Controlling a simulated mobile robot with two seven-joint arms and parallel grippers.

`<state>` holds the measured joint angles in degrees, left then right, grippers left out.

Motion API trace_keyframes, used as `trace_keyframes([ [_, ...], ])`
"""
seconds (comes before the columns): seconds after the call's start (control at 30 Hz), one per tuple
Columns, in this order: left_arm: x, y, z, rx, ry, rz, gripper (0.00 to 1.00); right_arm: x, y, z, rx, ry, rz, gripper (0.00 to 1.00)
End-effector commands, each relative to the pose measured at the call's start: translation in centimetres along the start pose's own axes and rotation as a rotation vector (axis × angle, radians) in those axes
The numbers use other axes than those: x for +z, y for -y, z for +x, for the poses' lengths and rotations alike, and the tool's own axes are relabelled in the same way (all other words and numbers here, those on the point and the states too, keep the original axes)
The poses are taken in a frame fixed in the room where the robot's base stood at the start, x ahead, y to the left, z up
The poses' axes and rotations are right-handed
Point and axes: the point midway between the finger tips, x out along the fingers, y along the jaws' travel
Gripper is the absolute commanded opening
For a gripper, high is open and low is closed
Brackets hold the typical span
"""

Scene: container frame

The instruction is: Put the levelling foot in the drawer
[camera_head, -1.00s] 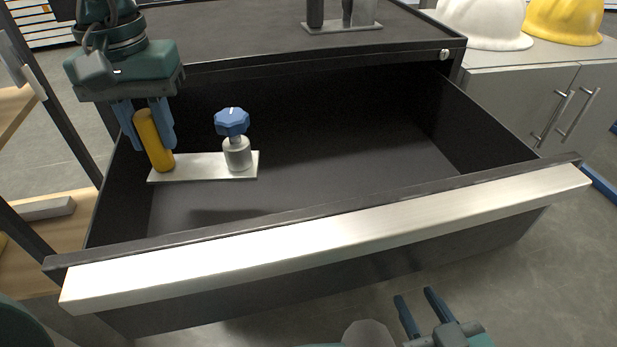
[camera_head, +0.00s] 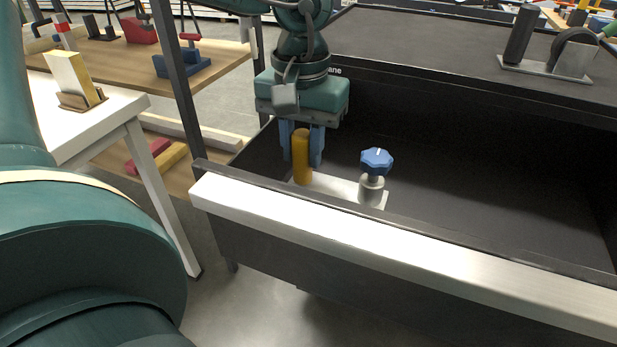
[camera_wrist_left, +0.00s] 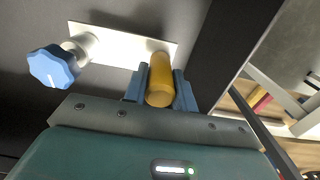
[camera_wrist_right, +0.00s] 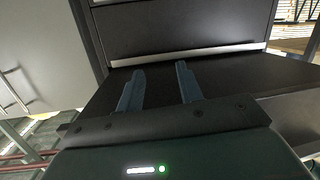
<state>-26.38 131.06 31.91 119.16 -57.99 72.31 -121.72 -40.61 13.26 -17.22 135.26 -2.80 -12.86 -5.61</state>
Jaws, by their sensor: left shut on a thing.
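The levelling foot appears as a pale metal plate (camera_head: 335,186) with a yellow post at one end and a blue knob (camera_head: 376,160) on a metal cylinder at the other. It is upright inside the open black drawer, near its left side; I cannot tell whether the plate touches the drawer floor. My left gripper (camera_head: 303,155) points down and is shut on the yellow post (camera_wrist_left: 161,75). The drawer has a silver front edge (camera_head: 400,255). My right gripper (camera_wrist_right: 158,88) is open and empty in the right wrist view, outside the head view.
The black cabinet top (camera_head: 430,45) holds a metal stand with dark parts (camera_head: 545,70). A white table (camera_head: 90,105) with a yellow-and-white block stands left, by a wooden shelf (camera_head: 120,55). The drawer's middle and right floor is clear.

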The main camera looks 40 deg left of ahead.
Motion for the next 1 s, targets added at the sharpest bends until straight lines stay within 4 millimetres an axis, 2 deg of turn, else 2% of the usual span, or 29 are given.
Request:
trace_keyframes([
  [0.37, 0.0, -0.1, 4.8, 0.002, -0.001, 0.000, 0.00, -0.1, 0.2, 0.3, 0.001, -0.097, -0.037, 0.36],
  [0.8, -0.1, -0.1, 5.5, 0.003, -0.004, 0.001, 0.00, -0.2, 0.3, 0.4, 0.001, -0.121, -0.043, 0.36],
  [0.83, 0.0, 0.0, 5.6, 0.001, -0.001, 0.001, 0.28, -0.3, 0.3, 0.4, 0.000, -0.127, -0.045, 0.36],
  [1.0, 0.0, 0.0, 5.5, 0.001, -0.001, 0.001, 0.42, -0.4, 0.3, 0.3, 0.000, -0.128, -0.046, 0.36],
])
